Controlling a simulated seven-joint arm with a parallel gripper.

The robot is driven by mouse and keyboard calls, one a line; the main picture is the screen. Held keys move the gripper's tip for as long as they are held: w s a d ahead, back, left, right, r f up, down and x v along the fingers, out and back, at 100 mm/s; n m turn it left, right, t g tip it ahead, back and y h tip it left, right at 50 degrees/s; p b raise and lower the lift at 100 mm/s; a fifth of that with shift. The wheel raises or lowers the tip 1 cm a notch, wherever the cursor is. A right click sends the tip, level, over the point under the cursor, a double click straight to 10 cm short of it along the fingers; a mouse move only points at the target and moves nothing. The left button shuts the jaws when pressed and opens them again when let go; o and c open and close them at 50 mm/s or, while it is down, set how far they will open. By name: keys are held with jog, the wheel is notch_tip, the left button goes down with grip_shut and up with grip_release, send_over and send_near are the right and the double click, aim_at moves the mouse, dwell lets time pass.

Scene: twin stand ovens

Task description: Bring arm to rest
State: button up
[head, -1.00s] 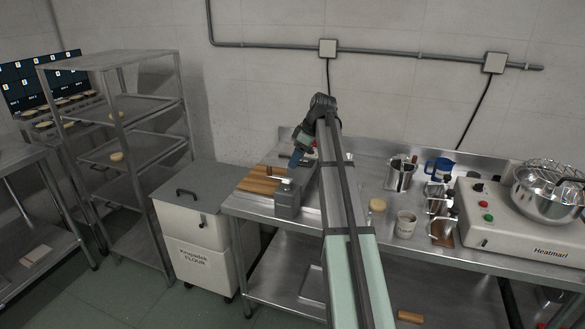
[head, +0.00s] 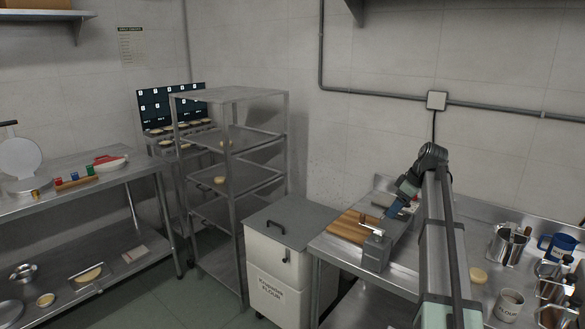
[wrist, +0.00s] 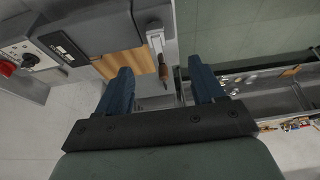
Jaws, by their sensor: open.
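My gripper (head: 403,200) is above the steel bench at the right, on the end of my arm, which reaches in from the lower right. Its blue fingers point down and left, near a grey metal device with a lever (head: 376,250) and a wooden board (head: 350,226). In the wrist view the two blue fingers (wrist: 160,85) are spread apart with nothing between them. Beyond them the wooden board (wrist: 125,63) and a metal lever with a brown handle (wrist: 163,65) show. I cannot tell the exact height of the fingers above the bench.
A flour bin (head: 280,262) stands left of the bench, beside a steel rack (head: 236,200) with small round items. Another steel table (head: 75,190) is at the far left. A flour cup (head: 508,304), a metal jug (head: 508,245) and a blue mug (head: 560,246) stand right of my arm.

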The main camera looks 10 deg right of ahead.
jog(key=s+a+f+m+g, duration=0.2)
jog(key=s+a+f, duration=0.45)
jog(key=f, duration=0.85)
jog(key=s+a+f+m+g+h, duration=0.1)
jog(key=s+a+f, duration=0.55)
jog(key=f, duration=0.85)
jog(key=s+a+f+m+g, duration=0.2)
jog(key=s+a+f, duration=0.4)
jog(key=f, duration=0.9)
jog(key=s+a+f+m+g, duration=0.1)
jog(key=s+f, duration=0.5)
jog(key=s, duration=0.6)
jog(key=s+a+f+m+g+h, duration=0.1)
jog(key=s+a+f+g, duration=0.1)
jog(key=s+f, duration=0.4)
jog(key=s+a+f+m+g+h, duration=0.1)
jog(key=s+f, duration=0.5)
jog(key=s, duration=1.1)
jog(key=a+m+g, duration=0.1)
jog(key=a, duration=0.1)
jog(key=shift+s+a+f, duration=0.3)
jog(key=shift+a, duration=0.1)
